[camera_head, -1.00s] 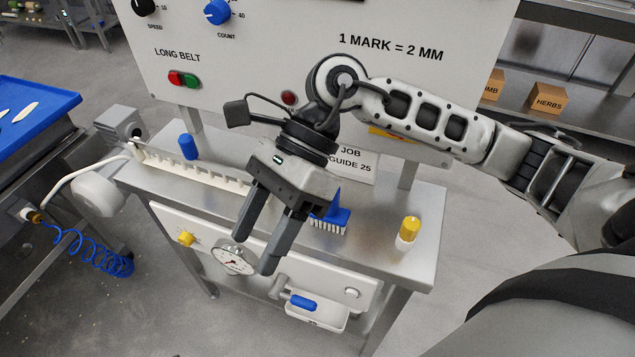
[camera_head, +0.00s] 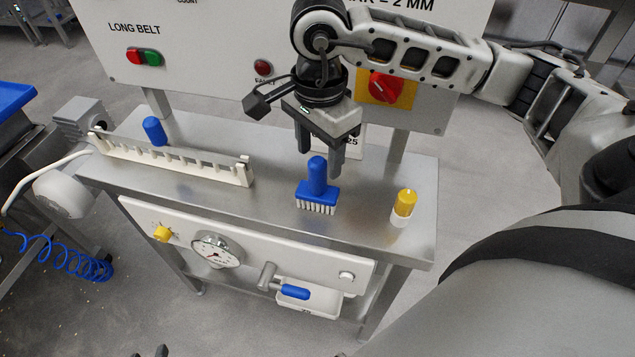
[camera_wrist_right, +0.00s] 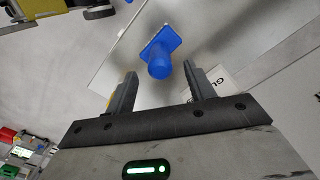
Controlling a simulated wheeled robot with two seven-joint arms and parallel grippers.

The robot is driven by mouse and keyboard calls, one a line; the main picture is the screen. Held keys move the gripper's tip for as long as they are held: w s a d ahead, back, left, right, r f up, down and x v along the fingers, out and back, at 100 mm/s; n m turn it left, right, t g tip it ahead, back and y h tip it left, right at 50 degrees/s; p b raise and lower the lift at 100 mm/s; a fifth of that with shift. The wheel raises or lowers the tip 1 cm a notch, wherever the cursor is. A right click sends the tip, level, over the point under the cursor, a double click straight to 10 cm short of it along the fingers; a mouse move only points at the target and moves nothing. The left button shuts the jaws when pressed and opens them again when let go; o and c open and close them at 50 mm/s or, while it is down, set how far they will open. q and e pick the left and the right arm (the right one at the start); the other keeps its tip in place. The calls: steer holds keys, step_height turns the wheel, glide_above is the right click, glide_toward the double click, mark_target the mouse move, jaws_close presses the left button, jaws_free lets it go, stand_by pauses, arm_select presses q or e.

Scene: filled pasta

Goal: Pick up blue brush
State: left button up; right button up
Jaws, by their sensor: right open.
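The blue brush (camera_head: 317,181) stands upright on the steel table, its white bristles down and its blue handle up. My right gripper (camera_head: 321,166) is open and empty, pointing down just behind and above the brush, with the handle in front of it in the head view. In the right wrist view the brush (camera_wrist_right: 160,58) shows ahead of the open fingers (camera_wrist_right: 158,92), centred between them and a little beyond the tips. I cannot tell whether a finger touches it. My left gripper is not in view.
A yellow-capped white bottle (camera_head: 404,207) stands right of the brush. A notched white rail (camera_head: 180,162) and a blue cylinder (camera_head: 154,130) are on the left. The control panel (camera_head: 200,50) rises behind. The steel tabletop (camera_head: 270,205) is clear between rail and brush.

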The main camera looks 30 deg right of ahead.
mark_target(318, 173)
step_height(318, 173, down, 6)
steer(key=shift+a+r+b, duration=0.1)
steer(key=shift+r+b, duration=0.15)
steer(key=shift+b, duration=1)
steer(key=shift+r, duration=0.1)
steer(key=c, duration=1)
